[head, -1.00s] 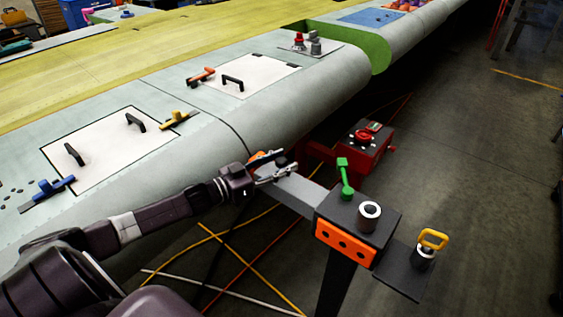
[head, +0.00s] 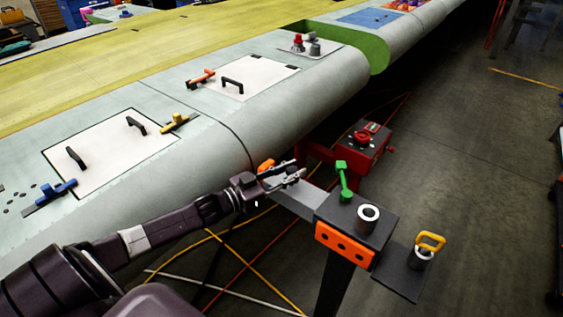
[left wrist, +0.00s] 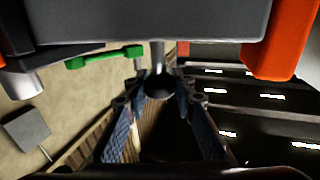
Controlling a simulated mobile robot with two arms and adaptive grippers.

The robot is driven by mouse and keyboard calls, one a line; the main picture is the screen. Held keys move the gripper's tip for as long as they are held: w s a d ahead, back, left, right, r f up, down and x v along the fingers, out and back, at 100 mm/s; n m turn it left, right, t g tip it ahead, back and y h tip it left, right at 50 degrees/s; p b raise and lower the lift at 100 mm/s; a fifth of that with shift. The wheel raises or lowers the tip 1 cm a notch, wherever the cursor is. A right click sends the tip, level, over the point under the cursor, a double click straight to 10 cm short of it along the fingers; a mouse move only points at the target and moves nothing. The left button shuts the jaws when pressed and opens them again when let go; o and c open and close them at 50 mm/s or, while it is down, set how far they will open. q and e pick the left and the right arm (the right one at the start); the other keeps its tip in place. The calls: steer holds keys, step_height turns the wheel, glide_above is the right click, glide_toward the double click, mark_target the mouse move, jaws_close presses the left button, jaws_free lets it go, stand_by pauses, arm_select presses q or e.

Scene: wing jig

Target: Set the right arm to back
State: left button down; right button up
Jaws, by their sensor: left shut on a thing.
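In the head view the knob is hidden by the gripper. An orange piece (head: 265,165) shows just behind the fingers, and an orange block (left wrist: 280,45) shows in the left wrist view. My right gripper is not in view.
The black stand (head: 375,238) carries a green lever (head: 343,181), a white-rimmed cylinder (head: 368,213) and a yellow-handled piece (head: 432,241). A red box (head: 362,150) stands behind it. The wing (head: 215,140) fills the left. Cables cross the floor below.

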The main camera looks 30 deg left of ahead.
arm_select(q)
steer(key=p, duration=0.2)
glide_above(316, 198)
steer(key=shift+a, duration=0.45)
steer(key=shift+d, duration=0.4)
steer(key=c, duration=2)
jaws_free()
steer(key=o, duration=0.4)
steer(key=shift+d, duration=0.15)
